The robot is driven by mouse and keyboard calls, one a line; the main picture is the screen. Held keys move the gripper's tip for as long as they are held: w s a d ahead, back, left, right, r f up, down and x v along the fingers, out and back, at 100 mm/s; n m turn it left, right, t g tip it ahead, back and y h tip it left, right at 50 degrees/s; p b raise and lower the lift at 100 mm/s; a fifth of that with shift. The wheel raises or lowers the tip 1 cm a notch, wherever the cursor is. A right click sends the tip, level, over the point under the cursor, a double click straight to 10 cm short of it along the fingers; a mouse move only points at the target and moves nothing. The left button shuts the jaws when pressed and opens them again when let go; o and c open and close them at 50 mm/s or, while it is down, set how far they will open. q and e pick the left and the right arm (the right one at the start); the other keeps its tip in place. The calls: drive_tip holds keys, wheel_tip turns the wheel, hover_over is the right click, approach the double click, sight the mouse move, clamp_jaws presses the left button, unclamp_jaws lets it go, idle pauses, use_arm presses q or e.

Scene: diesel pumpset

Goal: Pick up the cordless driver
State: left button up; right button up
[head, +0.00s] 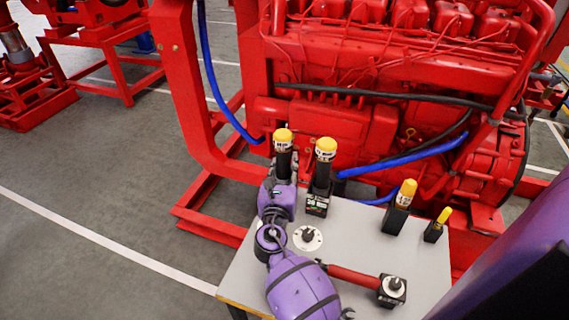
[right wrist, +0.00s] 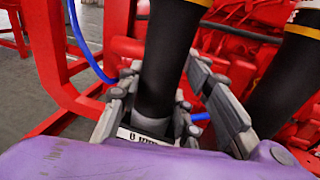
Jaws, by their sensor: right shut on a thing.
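A black upright tool with a yellow top (head: 283,136), which I take for the cordless driver, stands at the table's back left edge. My right gripper (head: 281,168) is around its dark shaft. In the right wrist view the black shaft (right wrist: 168,65) rises between the grey fingers of my right gripper (right wrist: 160,112), which are shut on it. A white label with black lettering shows below the fingers. The lower end is hidden, so I cannot tell whether it touches the table. My left gripper is out of view.
A similar yellow-topped tool (head: 325,152) stands close on the right. Two smaller ones (head: 403,195) (head: 442,220) stand further right on the grey table (head: 350,240). A white disc (head: 307,238) and a red-handled tool (head: 352,275) are nearer. The red engine (head: 385,80) is behind.

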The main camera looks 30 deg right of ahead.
sight(284, 133)
clamp_jaws()
drive_tip(key=shift+r, duration=0.1)
